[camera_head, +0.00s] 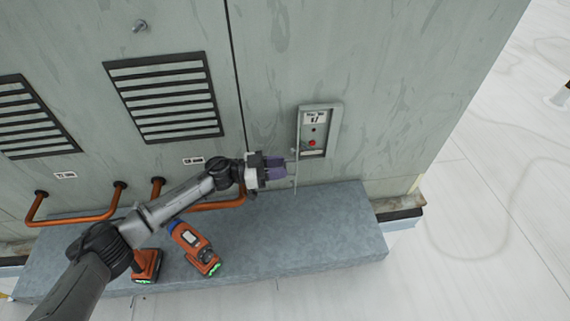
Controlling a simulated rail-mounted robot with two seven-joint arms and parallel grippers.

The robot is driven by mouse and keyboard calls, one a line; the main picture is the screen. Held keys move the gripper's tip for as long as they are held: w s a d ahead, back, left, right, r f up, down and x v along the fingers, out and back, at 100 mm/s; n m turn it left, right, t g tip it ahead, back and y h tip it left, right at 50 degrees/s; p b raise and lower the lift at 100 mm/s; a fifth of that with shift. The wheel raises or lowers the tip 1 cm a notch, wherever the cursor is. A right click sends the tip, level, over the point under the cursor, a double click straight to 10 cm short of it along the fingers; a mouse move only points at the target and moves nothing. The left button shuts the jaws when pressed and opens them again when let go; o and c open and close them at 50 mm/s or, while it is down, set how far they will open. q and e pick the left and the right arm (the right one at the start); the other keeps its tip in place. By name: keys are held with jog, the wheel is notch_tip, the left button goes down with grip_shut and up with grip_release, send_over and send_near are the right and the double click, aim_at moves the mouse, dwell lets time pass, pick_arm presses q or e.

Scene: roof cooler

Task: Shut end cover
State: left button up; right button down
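A small grey control box (320,131) is set in the wall of the cooler, with a white label at its top and a red knob (312,143) inside. Its front is uncovered. A thin pale panel (296,172), seen nearly edge-on, stands out at the box's left side and looks like the end cover, swung open. My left gripper (277,171), with purple fingers, is just left of this panel. I cannot tell whether it touches the panel or whether its fingers are apart. My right gripper is not in view.
A grey ledge (330,225) runs below the wall. Two orange-black tools, one a meter-like device (195,248) and one (146,266) partly behind my arm, lie on it. Orange pipes (75,221) stick out at the left. Vents (168,98) are above. The ledge's right part is clear.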

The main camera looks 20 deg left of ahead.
pick_arm(q)
jog(key=shift+x, duration=1)
grip_shut()
